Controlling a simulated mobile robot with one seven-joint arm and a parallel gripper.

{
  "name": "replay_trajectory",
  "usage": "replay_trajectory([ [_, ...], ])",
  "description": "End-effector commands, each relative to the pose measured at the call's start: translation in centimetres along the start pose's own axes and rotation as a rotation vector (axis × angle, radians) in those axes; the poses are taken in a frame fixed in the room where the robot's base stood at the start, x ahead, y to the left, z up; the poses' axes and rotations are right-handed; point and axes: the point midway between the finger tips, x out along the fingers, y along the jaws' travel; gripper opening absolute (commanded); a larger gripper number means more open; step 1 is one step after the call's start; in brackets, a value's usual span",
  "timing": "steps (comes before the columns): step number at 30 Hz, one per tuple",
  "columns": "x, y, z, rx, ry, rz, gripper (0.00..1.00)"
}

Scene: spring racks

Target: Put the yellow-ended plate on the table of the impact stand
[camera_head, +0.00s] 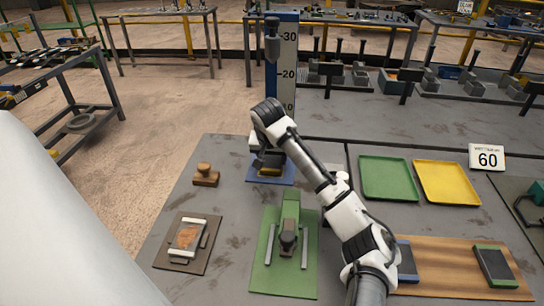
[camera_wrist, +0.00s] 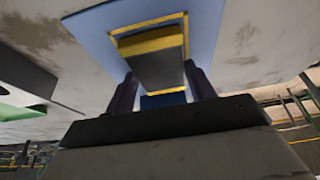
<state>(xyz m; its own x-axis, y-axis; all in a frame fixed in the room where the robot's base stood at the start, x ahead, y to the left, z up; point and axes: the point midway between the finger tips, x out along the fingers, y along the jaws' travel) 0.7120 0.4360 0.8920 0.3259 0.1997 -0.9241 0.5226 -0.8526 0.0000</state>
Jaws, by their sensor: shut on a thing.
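The impact stand has a tall blue column with a white number scale (camera_head: 287,60) and a blue base (camera_head: 256,175). The base fills the upper middle of the wrist view (camera_wrist: 205,30), with a yellow-edged table (camera_wrist: 150,21) on it. My gripper (camera_head: 269,163) is low over this base. In the wrist view its dark fingers (camera_wrist: 162,80) are shut on the sides of the yellow-ended plate (camera_wrist: 155,62), a dark bar with a yellow end. The plate lies over the table, roughly lined up with it. I cannot tell whether it touches. My wrist partly hides the stand in the head view.
A dark weight (camera_head: 271,42) hangs on the column above my wrist. A wooden knob block (camera_head: 205,176) stands left of the base, a green fixture (camera_head: 288,245) in front. Green (camera_head: 388,180) and yellow (camera_head: 446,183) trays lie right. A wooden board (camera_head: 450,258) holds blue-ended and green-ended plates.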

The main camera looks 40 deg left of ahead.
Motion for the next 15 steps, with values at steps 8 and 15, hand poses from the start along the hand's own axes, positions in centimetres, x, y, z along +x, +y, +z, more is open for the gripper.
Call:
replay_trajectory([
  [8,0.23,-0.03,0.1,0.0,0.0,0.0,0.67],
  [15,0.21,-0.02,0.09,0.0,0.0,0.0,0.76],
])
